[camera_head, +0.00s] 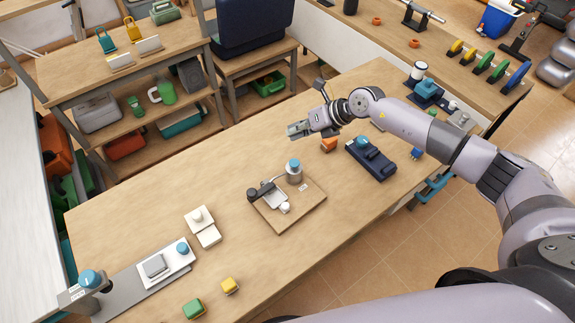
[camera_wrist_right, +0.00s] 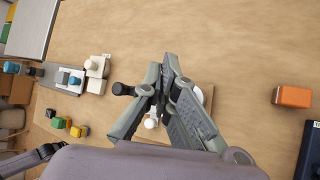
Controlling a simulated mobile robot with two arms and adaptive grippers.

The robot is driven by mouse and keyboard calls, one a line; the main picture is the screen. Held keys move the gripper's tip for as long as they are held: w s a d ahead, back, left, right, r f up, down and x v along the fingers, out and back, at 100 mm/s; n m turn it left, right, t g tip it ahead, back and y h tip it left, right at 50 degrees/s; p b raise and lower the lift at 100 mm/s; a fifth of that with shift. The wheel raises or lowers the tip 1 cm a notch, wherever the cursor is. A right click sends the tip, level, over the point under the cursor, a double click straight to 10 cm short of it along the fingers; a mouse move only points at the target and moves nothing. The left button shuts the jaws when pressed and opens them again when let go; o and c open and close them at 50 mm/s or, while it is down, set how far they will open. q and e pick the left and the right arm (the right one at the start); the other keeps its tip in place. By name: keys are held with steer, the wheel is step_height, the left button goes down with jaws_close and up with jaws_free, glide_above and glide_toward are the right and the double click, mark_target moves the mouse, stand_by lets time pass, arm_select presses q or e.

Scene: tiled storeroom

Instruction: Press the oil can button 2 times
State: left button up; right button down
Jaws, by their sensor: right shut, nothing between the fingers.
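The likeliest oil can is a grey cylinder with a blue top (camera_head: 294,168), standing upright at the back of a square wooden board (camera_head: 301,212) mid-table. A black-knobbed arm (camera_head: 256,191), a small tray and a white knob share the board. My right gripper (camera_head: 298,129) is shut and empty, raised over the table beyond the board and touching nothing that I can see. In the right wrist view the gripper (camera_wrist_right: 166,75) hides most of the board, including the blue top. The black knob (camera_wrist_right: 122,89) and white knob (camera_wrist_right: 151,123) show beside the fingers. My left gripper is out of view.
A dark blue device (camera_head: 371,158) and an orange block (camera_head: 328,145) lie right of the board. White blocks (camera_head: 204,226), a grey plate with blue knobs (camera_head: 128,284), and green (camera_head: 193,308) and yellow (camera_head: 230,285) blocks lie left. Table around the board is mostly clear.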

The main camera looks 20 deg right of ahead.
steer(key=b, duration=0.7)
glide_above(296, 161)
step_height(296, 161, down, 8)
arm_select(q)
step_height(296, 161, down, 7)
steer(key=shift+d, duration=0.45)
arm_select(e)
steer(key=shift+w+f, duration=0.1)
steer(key=shift+f, duration=0.45)
arm_select(q)
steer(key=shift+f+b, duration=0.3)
steer(key=shift+b, duration=0.05)
arm_select(e)
steer(key=shift+f, duration=0.4)
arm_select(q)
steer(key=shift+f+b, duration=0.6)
arm_select(e)
steer(key=shift+f, duration=0.9)
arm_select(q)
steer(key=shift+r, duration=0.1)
arm_select(e)
steer(key=shift+r, duration=0.1)
arm_select(q)
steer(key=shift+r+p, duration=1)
steer(key=shift+p, duration=0.1)
arm_select(e)
steer(key=shift+r, duration=1.2)
